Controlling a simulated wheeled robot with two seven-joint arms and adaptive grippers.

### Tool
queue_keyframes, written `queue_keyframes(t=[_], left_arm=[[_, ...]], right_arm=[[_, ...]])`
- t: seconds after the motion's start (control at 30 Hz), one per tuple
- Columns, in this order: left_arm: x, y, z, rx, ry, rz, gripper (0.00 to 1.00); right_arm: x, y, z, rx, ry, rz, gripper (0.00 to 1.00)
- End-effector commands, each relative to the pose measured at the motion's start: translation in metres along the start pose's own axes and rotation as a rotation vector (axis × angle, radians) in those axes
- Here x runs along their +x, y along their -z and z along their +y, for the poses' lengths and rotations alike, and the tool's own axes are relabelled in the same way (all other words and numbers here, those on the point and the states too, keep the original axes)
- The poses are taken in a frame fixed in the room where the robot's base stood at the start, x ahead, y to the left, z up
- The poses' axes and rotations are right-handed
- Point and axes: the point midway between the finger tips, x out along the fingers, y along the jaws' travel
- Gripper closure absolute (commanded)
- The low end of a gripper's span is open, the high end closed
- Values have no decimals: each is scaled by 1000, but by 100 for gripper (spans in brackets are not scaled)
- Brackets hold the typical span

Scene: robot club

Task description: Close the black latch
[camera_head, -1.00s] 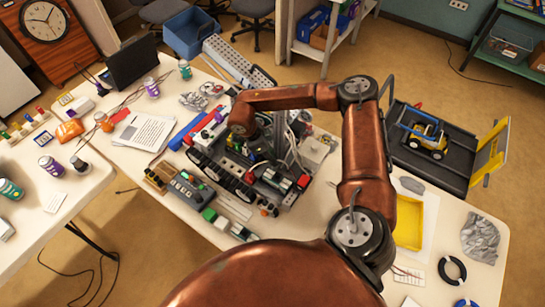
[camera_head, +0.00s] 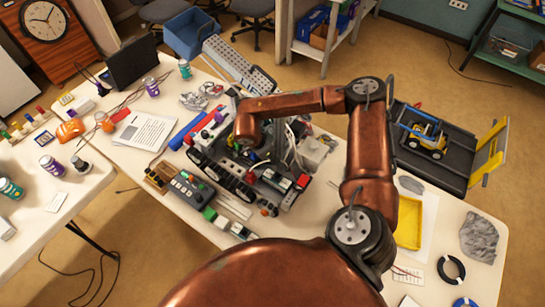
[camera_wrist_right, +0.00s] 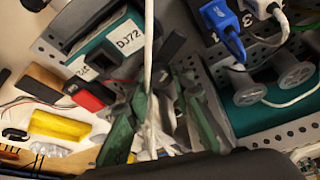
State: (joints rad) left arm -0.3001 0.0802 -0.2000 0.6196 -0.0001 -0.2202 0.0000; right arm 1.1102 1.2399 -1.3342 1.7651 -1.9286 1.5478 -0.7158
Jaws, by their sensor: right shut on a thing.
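The tracked robot vehicle (camera_head: 222,172) stands on the white table in the head view. My right arm reaches over it from the right, and its hand hides much of the vehicle's middle. In the right wrist view, my right gripper (camera_wrist_right: 160,125) has dark green-edged fingers close together. A black latch-like part (camera_wrist_right: 170,50) rises just above the fingertips, beside a teal battery (camera_wrist_right: 122,42) labelled DJ72. The gripper appears shut on this part, but the contact is blurred and partly hidden. A white cable (camera_wrist_right: 149,50) runs down at the fingers. My left gripper is not in view.
Blue and white plugs (camera_wrist_right: 222,18) and grey spools (camera_wrist_right: 292,72) sit close right of the gripper. A control box (camera_head: 190,190) lies in front of the vehicle. A yellow tray (camera_head: 408,222) and a small toy truck on a black ramp (camera_head: 440,165) are at right.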

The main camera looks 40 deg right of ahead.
Motion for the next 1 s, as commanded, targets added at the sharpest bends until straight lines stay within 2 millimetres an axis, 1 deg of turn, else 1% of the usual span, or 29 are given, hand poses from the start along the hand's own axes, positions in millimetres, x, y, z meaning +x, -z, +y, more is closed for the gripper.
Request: queue_keyframes(t=[0.27,0.7,1.0], left_arm=[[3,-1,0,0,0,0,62],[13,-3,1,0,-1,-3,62],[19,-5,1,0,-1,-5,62]], right_arm=[[0,1,2,-242,103,1,100],[2,3,5,-627,261,2,100],[2,4,6,-851,354,2,100]])
